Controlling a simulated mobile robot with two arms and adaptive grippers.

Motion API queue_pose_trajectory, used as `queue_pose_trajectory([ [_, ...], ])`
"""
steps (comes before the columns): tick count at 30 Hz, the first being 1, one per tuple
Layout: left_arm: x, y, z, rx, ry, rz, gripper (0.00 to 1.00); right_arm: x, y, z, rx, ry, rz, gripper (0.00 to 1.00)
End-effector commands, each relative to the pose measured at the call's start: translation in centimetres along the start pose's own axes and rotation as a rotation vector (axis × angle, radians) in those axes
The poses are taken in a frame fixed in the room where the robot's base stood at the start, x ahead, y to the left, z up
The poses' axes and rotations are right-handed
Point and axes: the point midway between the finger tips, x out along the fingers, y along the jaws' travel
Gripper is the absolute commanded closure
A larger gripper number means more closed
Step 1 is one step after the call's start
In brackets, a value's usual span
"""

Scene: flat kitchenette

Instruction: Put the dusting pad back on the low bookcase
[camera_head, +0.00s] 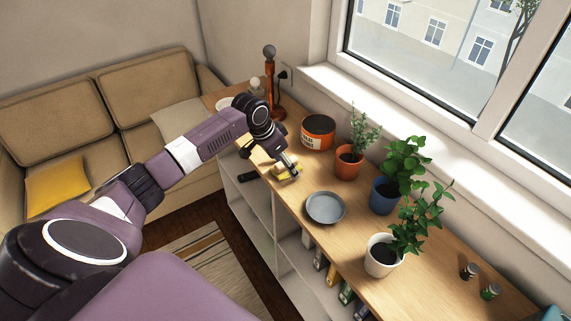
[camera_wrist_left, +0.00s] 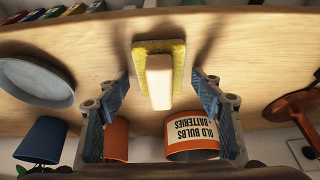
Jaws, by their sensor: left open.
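The dusting pad has a yellow base and a pale block-shaped handle. It appears to lie on the wooden top of the low bookcase (camera_head: 306,184), near its front edge. In the head view the dusting pad (camera_head: 281,173) is partly hidden by my left gripper (camera_head: 291,171). In the left wrist view the dusting pad (camera_wrist_left: 159,60) is at the upper middle. There my left gripper (camera_wrist_left: 160,97) is open, with one finger to each side of the pad's handle and a visible gap on both sides. My right gripper is not in view.
On the bookcase top are a grey round dish (camera_head: 325,208), an orange-black tin (camera_head: 318,132) labelled for old bulbs and batteries, potted plants (camera_head: 383,254), an orange lamp (camera_head: 270,85) and two small jars (camera_head: 469,271). A sofa (camera_head: 150,90) stands left.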

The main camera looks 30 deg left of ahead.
Motion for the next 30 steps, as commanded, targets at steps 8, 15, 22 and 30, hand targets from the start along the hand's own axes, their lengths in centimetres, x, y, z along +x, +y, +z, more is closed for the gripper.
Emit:
queue_pose_trajectory([
  [8, -3.7, -0.1, -0.1, 0.003, 0.003, -0.004, 0.40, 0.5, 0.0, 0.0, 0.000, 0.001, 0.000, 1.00],
  [15, -8.8, -0.1, -0.1, 0.002, 0.003, -0.003, 0.40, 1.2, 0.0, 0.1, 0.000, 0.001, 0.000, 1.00],
  [22, -11.8, -0.1, -0.2, 0.001, 0.002, -0.001, 0.40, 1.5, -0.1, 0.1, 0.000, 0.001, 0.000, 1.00],
  [30, -12.3, 0.0, -0.1, 0.000, 0.000, 0.001, 0.40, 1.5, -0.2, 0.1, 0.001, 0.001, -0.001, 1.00],
])
